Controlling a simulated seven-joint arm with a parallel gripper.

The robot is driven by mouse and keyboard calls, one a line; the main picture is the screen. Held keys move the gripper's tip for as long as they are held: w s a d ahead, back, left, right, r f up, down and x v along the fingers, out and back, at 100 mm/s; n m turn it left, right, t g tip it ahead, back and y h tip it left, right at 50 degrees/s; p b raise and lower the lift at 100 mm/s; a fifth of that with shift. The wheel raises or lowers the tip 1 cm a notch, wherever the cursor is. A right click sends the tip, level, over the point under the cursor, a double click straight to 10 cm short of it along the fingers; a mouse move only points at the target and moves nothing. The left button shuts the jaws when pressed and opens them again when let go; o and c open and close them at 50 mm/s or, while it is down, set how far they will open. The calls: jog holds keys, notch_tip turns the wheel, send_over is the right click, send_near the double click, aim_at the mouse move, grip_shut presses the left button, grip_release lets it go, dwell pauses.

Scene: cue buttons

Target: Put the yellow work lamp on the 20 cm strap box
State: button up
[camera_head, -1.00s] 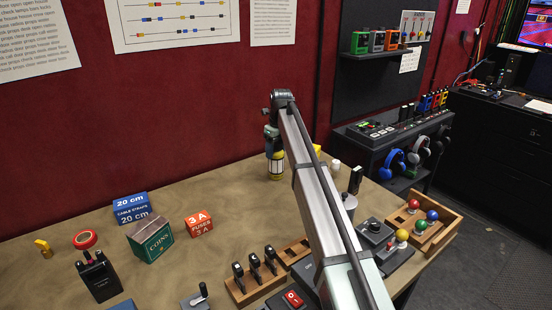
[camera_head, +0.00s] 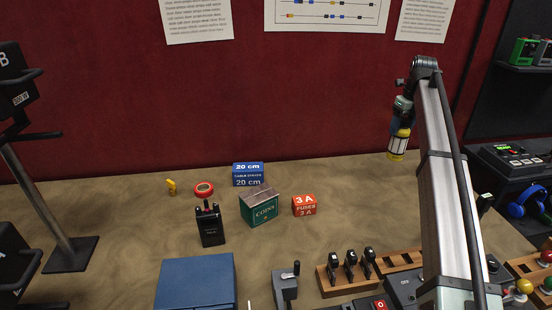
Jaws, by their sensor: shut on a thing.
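The yellow work lamp (camera_head: 398,146) hangs roughly upright below my gripper (camera_head: 402,125), at the right of the head view. My gripper is shut on the lamp's upper part; the fingertips are small and partly hidden at this angle. The lamp has a yellow top and base with a pale middle, and appears in front of the red wall, to the right of the boxes. The blue 20 cm strap box (camera_head: 248,174) stands at the back of the table, left of the lamp, with nothing on its top.
A green coins box (camera_head: 259,207) stands just in front of the strap box, and an orange fuses box (camera_head: 304,205) to its right. Red tape (camera_head: 204,189) and a black radio pack (camera_head: 210,225) are to the left. Bare table lies between the fuses box and my arm.

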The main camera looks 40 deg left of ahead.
jog(key=s+a+r+n, duration=0.2)
jog(key=s+a, duration=0.8)
jog(key=a, duration=0.4)
jog(key=s+a+r+n, duration=0.2)
jog(key=s+a+n, duration=0.1)
jog(key=s+a, duration=0.95)
jog(key=s+a+r+n, duration=0.25)
jog(key=s+a, duration=0.55)
jog(key=a, duration=0.8)
notch_tip(320, 180, down, 10)
jog(key=n+g, duration=0.1)
jog(key=n, duration=0.1)
jog(key=shift+s+d+r, duration=0.15)
jog(key=shift+s+d, duration=0.1)
jog(key=shift+d, duration=0.15)
jog(key=o, duration=1.6)
jog(key=shift+c, duration=0.2)
notch_tip(320, 180, up, 12)
jog(key=d, duration=0.1)
jog(key=shift+w+d, duration=0.2)
